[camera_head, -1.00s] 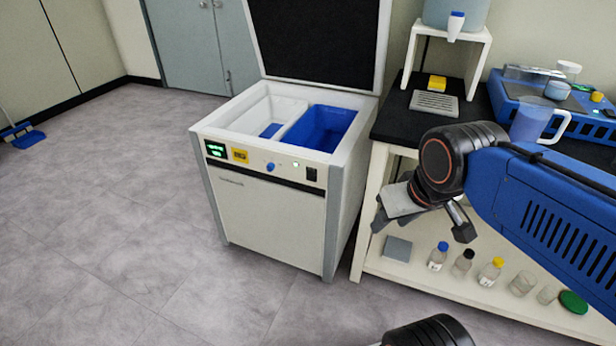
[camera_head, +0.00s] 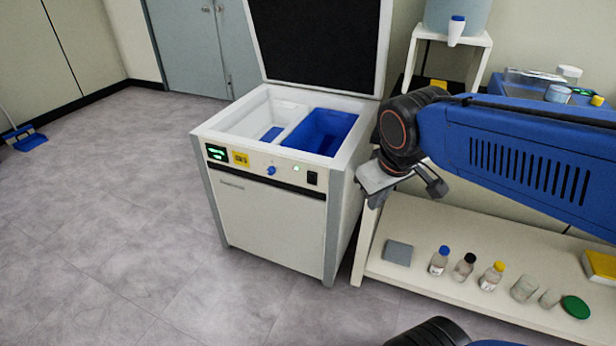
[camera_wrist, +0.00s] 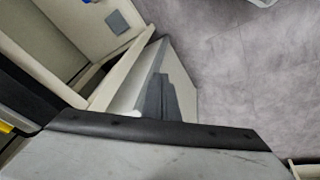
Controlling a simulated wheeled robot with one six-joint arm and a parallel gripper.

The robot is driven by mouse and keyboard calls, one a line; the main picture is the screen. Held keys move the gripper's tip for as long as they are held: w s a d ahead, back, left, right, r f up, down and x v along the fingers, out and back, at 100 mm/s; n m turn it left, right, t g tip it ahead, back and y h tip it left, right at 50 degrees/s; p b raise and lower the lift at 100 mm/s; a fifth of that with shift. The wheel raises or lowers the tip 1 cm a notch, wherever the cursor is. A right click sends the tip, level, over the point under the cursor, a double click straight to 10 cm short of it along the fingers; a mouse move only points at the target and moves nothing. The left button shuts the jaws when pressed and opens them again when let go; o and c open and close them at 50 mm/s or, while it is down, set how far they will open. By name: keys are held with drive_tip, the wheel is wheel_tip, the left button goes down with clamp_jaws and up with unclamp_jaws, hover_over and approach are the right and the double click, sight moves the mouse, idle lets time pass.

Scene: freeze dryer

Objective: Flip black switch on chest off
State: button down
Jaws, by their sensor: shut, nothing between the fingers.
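The black switch (camera_head: 312,178) is on the right end of the front panel of the white chest (camera_head: 268,222), in the head view. It is too small to tell which way it is tipped. The chest's lid (camera_head: 318,40) is raised. A green light beside the switch and a green display on the left of the panel are lit. My gripper (camera_head: 371,198) is shut and empty, to the right of the chest's front right corner and apart from the switch. In the wrist view, my dark fingers (camera_wrist: 163,97) show in front of pale surfaces; the switch is not seen there.
A blue knob (camera_head: 271,170) sits on the same panel. To the right, a bench's lower shelf (camera_head: 420,225) holds several bottles and a grey block (camera_head: 398,252). The grey floor (camera_head: 120,230) in front of the chest is clear.

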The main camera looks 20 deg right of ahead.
sight(308, 175)
drive_tip(key=w+a+f+n+h, duration=0.1)
drive_tip(key=w+a+n, duration=0.3)
drive_tip(key=w, duration=0.6)
drive_tip(key=w+a+f+n+h, duration=0.1)
drive_tip(key=w+a+f+n, duration=0.1)
drive_tip(key=w+a, duration=0.7)
drive_tip(key=shift+w+a+f+n, duration=0.2)
drive_tip(key=shift+w+n, duration=0.25)
drive_tip(key=shift+n, duration=0.45)
drive_tip(key=shift+w+d+f, duration=0.85)
drive_tip(key=shift+w+f, duration=0.2)
drive_tip(key=shift+f, duration=0.35)
drive_tip(key=shift+w+d+f, duration=0.8)
drive_tip(key=shift+w+f, duration=0.3)
drive_tip(key=shift+f, duration=0.35)
drive_tip(key=shift+w+d+f, duration=0.85)
drive_tip(key=shift+w+f, duration=0.2)
drive_tip(key=shift+f, duration=0.35)
drive_tip(key=shift+w+d, duration=0.1)
